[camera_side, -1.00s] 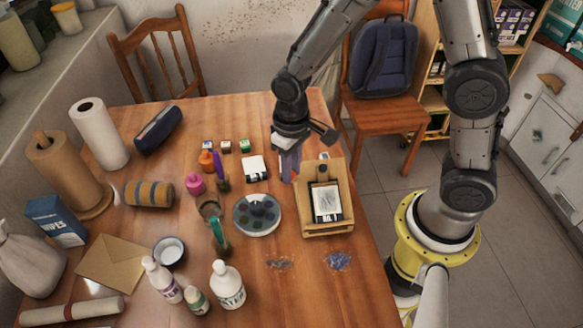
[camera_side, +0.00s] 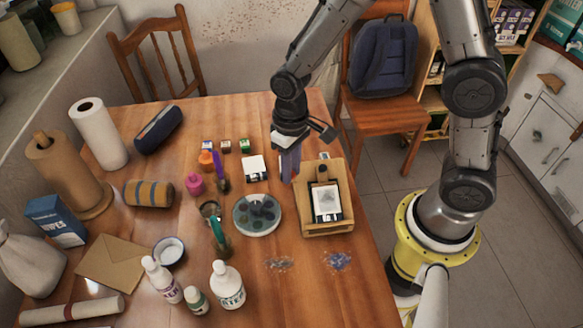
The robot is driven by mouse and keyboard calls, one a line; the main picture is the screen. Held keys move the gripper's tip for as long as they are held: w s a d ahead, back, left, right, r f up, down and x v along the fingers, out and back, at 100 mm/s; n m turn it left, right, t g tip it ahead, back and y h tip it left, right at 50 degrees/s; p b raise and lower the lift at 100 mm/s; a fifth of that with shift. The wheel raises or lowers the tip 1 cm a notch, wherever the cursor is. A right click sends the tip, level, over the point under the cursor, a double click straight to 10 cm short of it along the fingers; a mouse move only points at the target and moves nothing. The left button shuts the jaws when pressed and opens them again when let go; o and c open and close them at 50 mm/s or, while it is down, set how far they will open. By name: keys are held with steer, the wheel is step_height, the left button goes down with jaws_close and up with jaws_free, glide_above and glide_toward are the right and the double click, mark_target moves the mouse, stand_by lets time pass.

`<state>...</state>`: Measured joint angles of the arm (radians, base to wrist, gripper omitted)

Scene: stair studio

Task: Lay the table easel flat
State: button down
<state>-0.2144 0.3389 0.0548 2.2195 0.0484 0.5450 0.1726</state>
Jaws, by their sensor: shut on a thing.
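The table easel (camera_side: 342,177) is a light wooden, box-like frame on the right part of the table. A card with a grey drawing (camera_side: 326,202) rests in it, with a dark clip above. The easel's panel looks low, but its exact tilt is hard to tell from here. My gripper (camera_side: 289,172) points down at the easel's left edge, near its far corner. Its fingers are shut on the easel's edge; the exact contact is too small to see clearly.
A round palette (camera_side: 257,216) and a white-labelled card (camera_side: 255,168) lie left of the easel. Paint smudges (camera_side: 337,262) mark the clear table in front.

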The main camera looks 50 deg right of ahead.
steer(key=shift+w+d+f+g+y, duration=0.5)
steer(key=shift+w+d+f, duration=0.05)
steer(key=shift+f, duration=0.1)
steer(key=shift+w+d+f+g+y, duration=0.2)
steer(key=shift+f+g+y, duration=0.15)
steer(key=shift+f, duration=0.1)
steer(key=shift+w+d+f+g+y, duration=0.25)
steer(key=shift+f+g+y, duration=0.05)
steer(key=shift+f, duration=0.2)
steer(key=shift+w+d+f+g+y, duration=0.2)
steer(key=shift+f+g+y, duration=0.15)
steer(key=shift+f, duration=0.1)
steer(key=shift+w+d+f, duration=0.15)
steer(key=shift+f, duration=0.25)
steer(key=shift+w+d+f, duration=0.1)
steer(key=shift+f, duration=0.25)
steer(key=shift+d+f, duration=0.1)
steer(key=shift+f, duration=0.05)
steer(key=c, duration=0.7)
jaws_free()
steer(key=v, duration=1.4)
